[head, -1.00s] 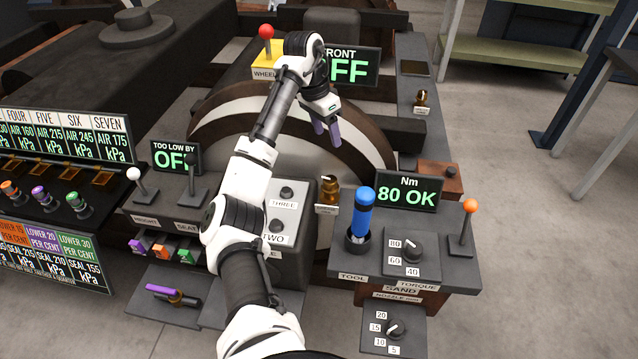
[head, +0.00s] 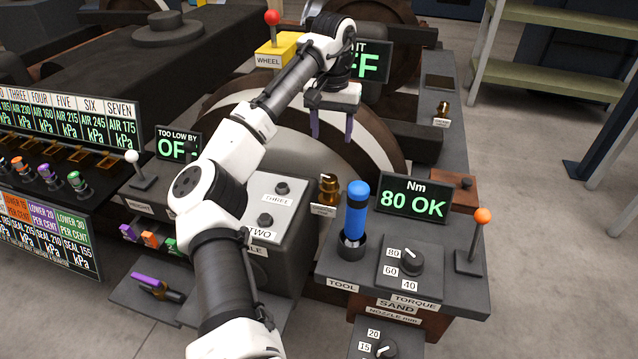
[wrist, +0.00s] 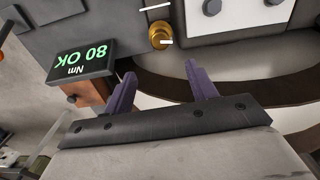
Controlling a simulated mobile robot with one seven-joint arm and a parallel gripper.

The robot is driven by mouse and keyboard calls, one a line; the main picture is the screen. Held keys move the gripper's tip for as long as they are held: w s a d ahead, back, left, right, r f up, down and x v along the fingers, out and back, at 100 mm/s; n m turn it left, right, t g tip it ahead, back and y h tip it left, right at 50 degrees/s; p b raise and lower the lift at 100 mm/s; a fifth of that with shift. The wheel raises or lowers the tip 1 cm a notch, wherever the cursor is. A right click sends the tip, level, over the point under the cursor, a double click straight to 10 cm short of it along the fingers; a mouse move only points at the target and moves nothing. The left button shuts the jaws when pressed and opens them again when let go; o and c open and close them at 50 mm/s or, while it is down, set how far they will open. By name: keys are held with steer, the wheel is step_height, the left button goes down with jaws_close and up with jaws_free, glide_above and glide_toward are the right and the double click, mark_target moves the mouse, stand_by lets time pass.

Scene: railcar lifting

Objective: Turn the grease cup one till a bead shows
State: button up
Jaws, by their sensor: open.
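A brass grease cup (head: 328,188) stands at the edge of the grey bench, between the block marked TWO and THREE and the blue-handled tool. Its small white label is too small to read. A second brass cup (head: 443,107) stands farther back at the right, also with an unreadable label. My gripper (head: 332,137) is open and empty, its purple fingers pointing down above and behind the nearer cup, in front of the striped wheel. In the wrist view a brass cup (wrist: 160,36) lies beyond the fingertips (wrist: 160,72), apart from them. No grease bead can be made out.
The blue-handled tool (head: 356,214) stands upright in its holder right of the nearer cup. The display reading 80 OK (head: 414,198) and an orange-knobbed lever (head: 481,230) are farther right. The grey block (head: 268,225) with knobs is close on the left.

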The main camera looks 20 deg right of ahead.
mark_target(330, 177)
step_height(330, 177, down, 14)
steer(key=shift+r+b, duration=0.1)
steer(key=shift+b, duration=0.35)
steer(key=c, duration=1)
steer(key=shift+r+p, duration=0.1)
steer(key=shift+p, duration=0.25)
